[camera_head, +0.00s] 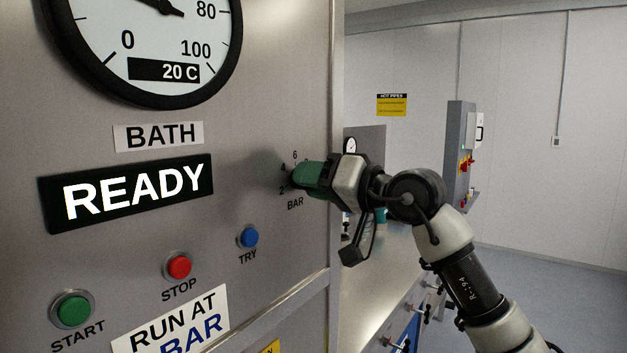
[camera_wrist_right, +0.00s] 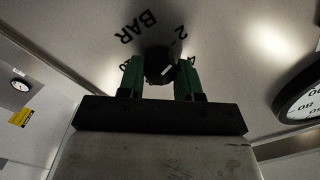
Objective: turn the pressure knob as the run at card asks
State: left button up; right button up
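The pressure knob (camera_wrist_right: 158,66) is small and black with a white mark, on the steel panel above the word BAR. In the right wrist view its mark slants up and right, roughly toward the 4. My right gripper (camera_head: 300,178) is at the knob and hides it in the head view. Its green fingers, also in the wrist view (camera_wrist_right: 160,76), stand one on each side of the knob with no clear gap, so it looks shut on it. The run at card (camera_head: 172,322) is cut off by the lower edge; I read RUN AT and BAR, but no number. My left gripper is out of view.
The READY display (camera_head: 128,193), a bath dial (camera_head: 150,40) showing 20 C, and green START (camera_head: 72,309), red STOP (camera_head: 178,265) and blue TRY (camera_head: 248,237) buttons are left of the knob. A bench (camera_head: 375,285) lies beyond the panel's right edge.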

jog(key=shift+c, duration=1.1)
jog(key=shift+s+a+f+m+t+h+b, duration=0.2)
jog(key=shift+m+b, duration=2.6)
jog(key=shift+m, duration=2.9)
jog(key=shift+w+d+m+t+h+b, duration=0.15)
jog(key=shift+m+t+b, duration=0.2)
jog(key=shift+m+b, duration=3.9)
jog(key=shift+s+a+f+m+t+h+b, duration=0.2)
jog(key=shift+m+b, duration=1.15)
jog(key=shift+m, duration=5.8)
